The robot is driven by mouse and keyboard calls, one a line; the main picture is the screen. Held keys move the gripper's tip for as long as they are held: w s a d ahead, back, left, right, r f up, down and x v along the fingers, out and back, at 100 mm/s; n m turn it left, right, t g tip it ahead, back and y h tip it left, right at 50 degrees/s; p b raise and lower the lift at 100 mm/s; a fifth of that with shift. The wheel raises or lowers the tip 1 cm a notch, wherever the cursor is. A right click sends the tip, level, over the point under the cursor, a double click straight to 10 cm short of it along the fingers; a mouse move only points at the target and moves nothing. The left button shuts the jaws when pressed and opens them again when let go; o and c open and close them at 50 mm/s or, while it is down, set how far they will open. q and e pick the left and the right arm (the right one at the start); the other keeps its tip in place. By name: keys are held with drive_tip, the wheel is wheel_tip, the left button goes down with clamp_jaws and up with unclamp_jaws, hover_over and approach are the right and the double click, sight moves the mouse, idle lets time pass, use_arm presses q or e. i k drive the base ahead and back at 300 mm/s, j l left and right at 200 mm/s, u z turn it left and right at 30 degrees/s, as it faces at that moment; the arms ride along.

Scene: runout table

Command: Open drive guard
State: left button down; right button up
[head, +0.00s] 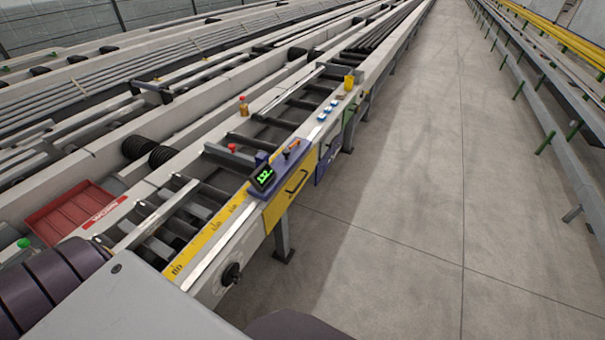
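A yellow panel (276,210) with a black bar handle (296,182) is on the side of the runout table, near the middle of the head view. It looks like the drive guard and appears shut, lying flush with the table side. Neither of my grippers is in view, so I cannot see whether they are open or shut. Nothing is touching the panel or its handle.
Above the panel are a display with green digits (263,177) and an orange-handled item (291,146). A black knob (231,274) sticks out nearer me. A red tray (70,212) is at left. The concrete floor (400,200) to the right is clear.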

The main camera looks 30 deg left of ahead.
sight(274, 212)
drive_tip(key=i, duration=3.7)
drive_tip(key=u, duration=1.9)
